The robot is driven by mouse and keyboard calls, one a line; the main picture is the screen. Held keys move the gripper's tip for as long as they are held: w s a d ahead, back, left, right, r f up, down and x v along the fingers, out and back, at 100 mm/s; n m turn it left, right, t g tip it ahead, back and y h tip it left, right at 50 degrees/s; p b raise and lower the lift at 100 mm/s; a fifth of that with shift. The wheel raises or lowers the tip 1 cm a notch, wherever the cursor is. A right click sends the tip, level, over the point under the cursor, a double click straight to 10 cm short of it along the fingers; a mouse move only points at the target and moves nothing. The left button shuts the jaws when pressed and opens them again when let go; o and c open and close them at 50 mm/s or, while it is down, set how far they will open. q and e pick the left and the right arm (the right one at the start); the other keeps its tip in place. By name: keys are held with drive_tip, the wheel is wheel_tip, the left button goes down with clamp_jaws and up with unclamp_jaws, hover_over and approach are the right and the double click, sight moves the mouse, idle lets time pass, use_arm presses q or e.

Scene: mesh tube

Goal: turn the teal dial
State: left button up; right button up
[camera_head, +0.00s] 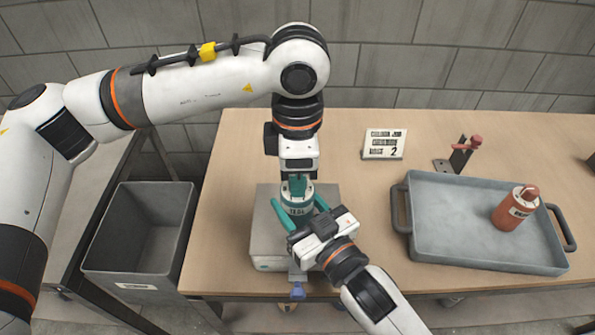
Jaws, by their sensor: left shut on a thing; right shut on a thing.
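The teal dial (297,208) is a short upright cylinder with a lettered label, standing on a light grey box (262,240) near the table's front. My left gripper (298,185) comes down from above and is shut on the dial's top; the grip is partly hidden. My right gripper (298,212) reaches in from the lower right, with teal fingers on either side of the dial's body, shut on it. My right gripper's palm and wrist hide the dial's lower front and part of the box.
A grey tray (455,257) on the right holds an orange labelled cylinder (509,215). A lettered sign (384,144) and a red-topped bracket (461,155) stand behind. A blue knob (298,290) shows at the front edge. A grey bin (110,262) stands left of the table.

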use_arm(q)
drive_tip(key=n, duration=0.4)
drive_tip(key=shift+n, duration=1.9)
drive_tip(key=shift+w, duration=0.1)
drive_tip(key=shift+r, duration=0.1)
drive_tip(key=o, duration=1)
wheel_tip(320, 180, up, 12)
